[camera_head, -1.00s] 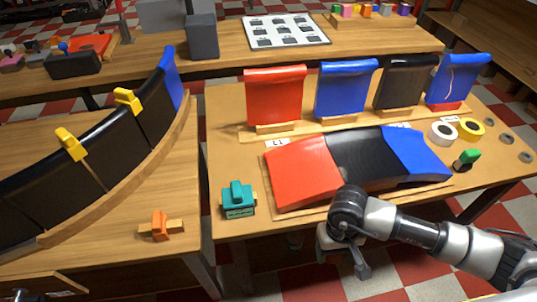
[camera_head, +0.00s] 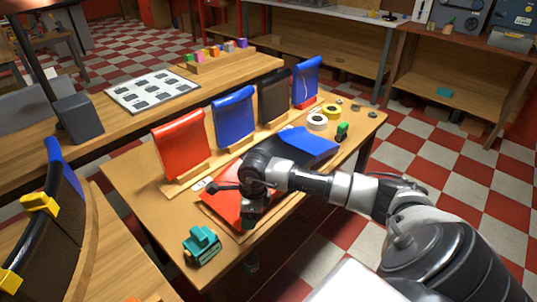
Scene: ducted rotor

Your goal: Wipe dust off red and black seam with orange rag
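A curved panel lies on the middle table, with a red section (camera_head: 228,207) at the near left and a blue section (camera_head: 308,143) at the far right. The black section and its seam with the red are mostly hidden behind my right arm. My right gripper (camera_head: 238,202) is over the red section, close to that seam; I cannot tell whether it touches the panel or how far its fingers are apart. No orange rag is clearly visible. My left gripper is not in view.
Upright red (camera_head: 181,147), blue (camera_head: 234,117) and black (camera_head: 273,98) panels stand behind the curved panel. A teal tool (camera_head: 202,246) sits at the table's near left corner. White (camera_head: 317,122) and yellow (camera_head: 332,111) tape rolls lie at the right.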

